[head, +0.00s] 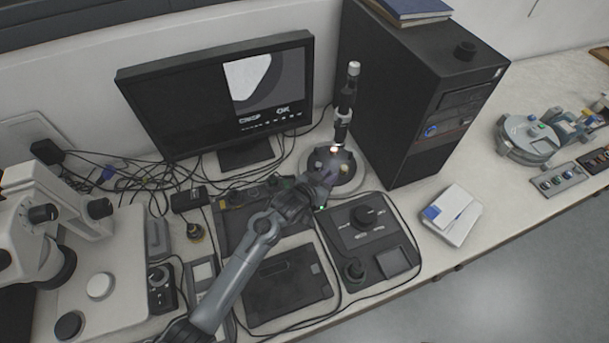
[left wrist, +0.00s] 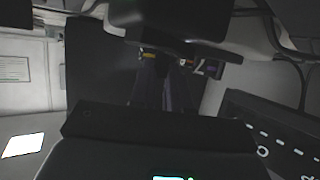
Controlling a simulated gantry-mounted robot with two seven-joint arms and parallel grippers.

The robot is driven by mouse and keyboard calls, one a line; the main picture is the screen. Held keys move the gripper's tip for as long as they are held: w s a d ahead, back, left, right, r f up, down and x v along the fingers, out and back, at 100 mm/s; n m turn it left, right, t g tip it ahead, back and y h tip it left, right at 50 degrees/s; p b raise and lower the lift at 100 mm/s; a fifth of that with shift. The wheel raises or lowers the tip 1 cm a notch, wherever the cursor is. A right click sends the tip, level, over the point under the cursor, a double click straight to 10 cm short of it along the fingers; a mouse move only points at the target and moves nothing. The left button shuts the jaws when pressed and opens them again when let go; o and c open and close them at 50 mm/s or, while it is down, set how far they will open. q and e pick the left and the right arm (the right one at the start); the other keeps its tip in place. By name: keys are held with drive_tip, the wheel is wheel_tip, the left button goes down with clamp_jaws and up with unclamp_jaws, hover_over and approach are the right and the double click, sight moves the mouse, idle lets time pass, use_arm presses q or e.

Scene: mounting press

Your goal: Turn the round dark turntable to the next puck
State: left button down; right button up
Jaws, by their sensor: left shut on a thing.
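The round dark turntable (head: 318,157) sits on a pale round base under an upright camera tube (head: 344,110) with a lit lower end. Small pucks show on it, one of them pale (head: 345,168); the others are too small to tell apart. My left gripper (head: 326,179) reaches over from the front left and is shut at the turntable's near edge. Its fingers cover that part, so the exact contact is hidden. The left wrist view is dark and mostly filled by my own gripper body. My right gripper is in neither view.
A monitor (head: 215,95) stands behind left and a black computer tower (head: 410,100) close behind right. A control box with a knob (head: 367,235) is in front right. A microscope (head: 60,240) is far left. Loose cables cross the bench.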

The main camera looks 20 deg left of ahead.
use_arm(q)
drive_tip(key=shift+y, duration=0.3)
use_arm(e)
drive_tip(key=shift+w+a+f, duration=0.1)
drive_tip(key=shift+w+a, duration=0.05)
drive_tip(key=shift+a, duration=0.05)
use_arm(q)
drive_tip(key=c, duration=1.1)
unclamp_jaws()
drive_tip(key=shift+d, duration=0.1)
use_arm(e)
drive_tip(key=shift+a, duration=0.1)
use_arm(q)
drive_tip(key=p+v, duration=0.2)
drive_tip(key=v, duration=0.8)
drive_tip(key=shift+s+r, duration=0.15)
drive_tip(key=shift+s, duration=0.2)
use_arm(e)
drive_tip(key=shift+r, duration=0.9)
